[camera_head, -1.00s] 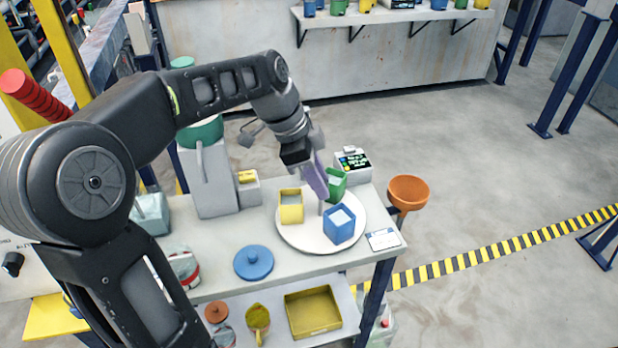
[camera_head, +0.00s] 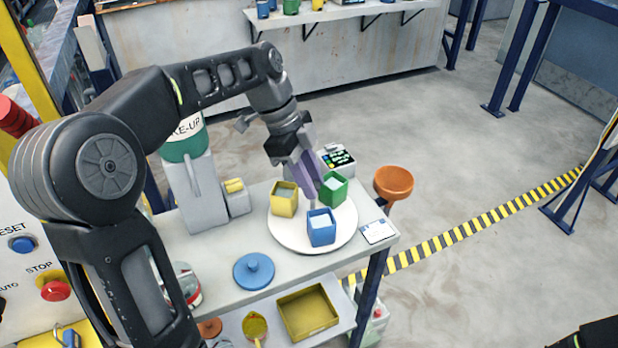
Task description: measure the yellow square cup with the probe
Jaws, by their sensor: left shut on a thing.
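The yellow square cup (camera_head: 284,203) stands upright on the left part of a round white plate (camera_head: 287,242). A green square cup (camera_head: 334,192) and a blue square cup (camera_head: 321,234) share the plate. My left gripper (camera_head: 300,158) is above the plate, shut on the purple probe (camera_head: 307,178). The probe slants down to the right, between the yellow and green cups, outside the yellow cup. Its thin lower end is hard to make out, and I cannot tell whether it touches anything.
A small meter with a dark display (camera_head: 338,160) stands behind the green cup. A blue lid (camera_head: 254,270) lies at the table front. A white card (camera_head: 378,231) lies right of the plate. A grey dispenser (camera_head: 195,195) stands left, and an orange bowl (camera_head: 393,182) is beyond the right edge.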

